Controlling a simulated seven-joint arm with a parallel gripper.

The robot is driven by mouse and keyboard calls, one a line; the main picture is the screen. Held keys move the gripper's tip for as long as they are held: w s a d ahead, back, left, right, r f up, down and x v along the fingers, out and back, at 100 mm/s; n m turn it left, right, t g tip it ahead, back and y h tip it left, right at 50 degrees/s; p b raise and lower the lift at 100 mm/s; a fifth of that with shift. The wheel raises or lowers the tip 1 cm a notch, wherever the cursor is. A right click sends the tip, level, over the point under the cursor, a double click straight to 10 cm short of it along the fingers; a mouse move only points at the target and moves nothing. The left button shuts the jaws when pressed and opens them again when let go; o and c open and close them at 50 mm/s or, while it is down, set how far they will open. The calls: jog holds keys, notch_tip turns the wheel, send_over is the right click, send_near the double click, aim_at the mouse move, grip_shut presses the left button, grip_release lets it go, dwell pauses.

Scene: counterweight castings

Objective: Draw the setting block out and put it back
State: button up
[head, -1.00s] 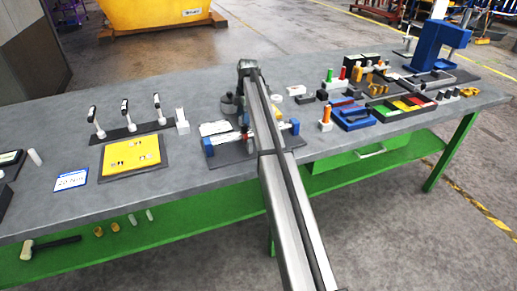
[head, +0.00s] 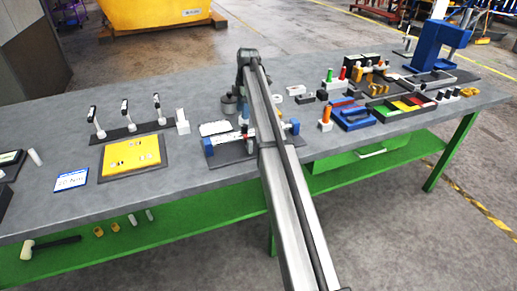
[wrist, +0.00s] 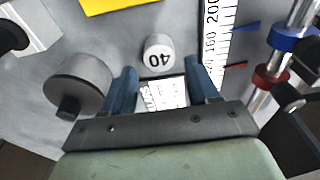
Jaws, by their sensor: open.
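My gripper (wrist: 163,86) is open, its two blue fingers pointing away from the wrist camera. Between them shows a small white piece with dark markings (wrist: 163,93); I cannot tell whether it is the setting block, or whether the fingers touch it. A white scale (wrist: 213,45) runs to the right, beside rods with a blue collar (wrist: 290,40) and a red collar (wrist: 270,77). In the head view, my arm hides much of the blue-ended fixture (head: 209,147) and the gripper's fingers.
A grey cylinder with a dark knob (wrist: 78,82) stands close left of the fingers. A blue tray (head: 350,117) and coloured bins (head: 405,104) lie right.

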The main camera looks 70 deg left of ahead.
jog(key=shift+r, duration=2)
